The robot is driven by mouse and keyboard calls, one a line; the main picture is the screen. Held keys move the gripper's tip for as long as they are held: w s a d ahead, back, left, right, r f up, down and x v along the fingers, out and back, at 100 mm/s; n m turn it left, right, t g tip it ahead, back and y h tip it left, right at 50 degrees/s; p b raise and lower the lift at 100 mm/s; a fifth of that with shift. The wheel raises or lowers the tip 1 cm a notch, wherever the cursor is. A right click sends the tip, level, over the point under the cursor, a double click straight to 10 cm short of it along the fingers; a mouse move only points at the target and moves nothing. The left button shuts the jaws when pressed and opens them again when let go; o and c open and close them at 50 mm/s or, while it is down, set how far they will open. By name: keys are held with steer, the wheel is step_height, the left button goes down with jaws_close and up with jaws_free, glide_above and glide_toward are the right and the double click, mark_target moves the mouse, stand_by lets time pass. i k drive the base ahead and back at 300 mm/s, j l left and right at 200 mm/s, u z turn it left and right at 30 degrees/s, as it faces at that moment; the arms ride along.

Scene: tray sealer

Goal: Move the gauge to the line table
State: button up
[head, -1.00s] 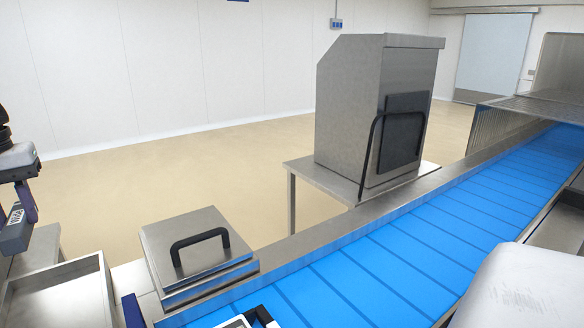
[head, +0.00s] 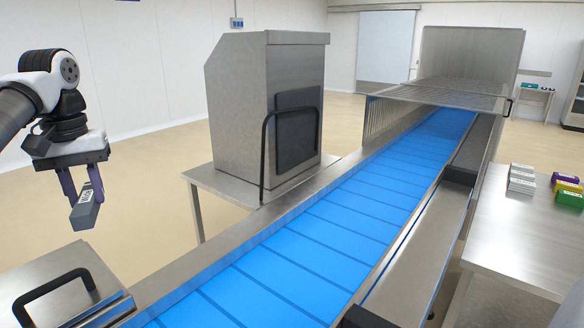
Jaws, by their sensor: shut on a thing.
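My gripper (head: 81,190) is at the left of the head view, its two purple fingers shut on a small dark grey block with a white printed label, which looks like the gauge (head: 86,213). The gauge hangs tilted in the air, above and behind the steel lid with a black handle. A steel table (head: 500,262) stands at the right, beyond the conveyor. I cannot tell from the picture alone whether it is the line table.
The blue conveyor (head: 330,225) runs from the near left to a steel tunnel at the back. A steel cabinet (head: 237,110) stands beside it. White stacks (head: 522,178) and yellow, purple and green items (head: 568,192) sit on the right table, whose front is clear.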

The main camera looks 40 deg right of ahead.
mark_target(548, 256)
steer(key=l+z, duration=0.25)
steer(key=z, duration=0.2)
steer(key=l+z, duration=0.25)
steer(key=z, duration=0.25)
steer(key=i+l+z, duration=0.15)
steer(key=l+z, duration=0.15)
steer(key=i+l+z, duration=0.15)
steer(key=l+z, duration=0.2)
steer(key=i+l+z, duration=0.1)
steer(key=i+l, duration=0.15)
steer(key=l, duration=0.2)
steer(key=i+l+z, duration=0.15)
steer(key=l, duration=0.25)
steer(key=i+l, duration=0.6)
